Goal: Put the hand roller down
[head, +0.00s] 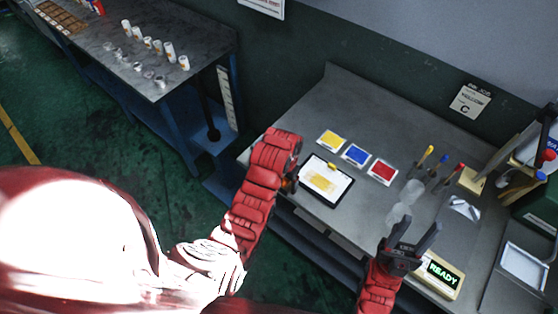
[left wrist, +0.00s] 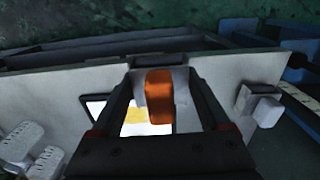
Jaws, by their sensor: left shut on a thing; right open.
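My left gripper (head: 291,184) is at the left edge of the workbench, just left of a dark-framed board with a white and yellow sheet (head: 325,181). In the left wrist view its two fingers are shut on the orange handle of the hand roller (left wrist: 158,98). The sheet shows partly behind the handle. The rest of the roller is hard to make out, and in the head view my arm mostly hides it. I cannot tell whether it touches the bench. My right gripper (head: 416,238) is open and empty over the bench's front right.
Yellow (head: 331,140), blue (head: 356,155) and red (head: 382,172) cards lie behind the board on the grey bench (head: 350,105). Several upright coloured-topped tools, clear round items (head: 411,191) and a READY display (head: 441,274) stand to the right. The bench's back left is clear.

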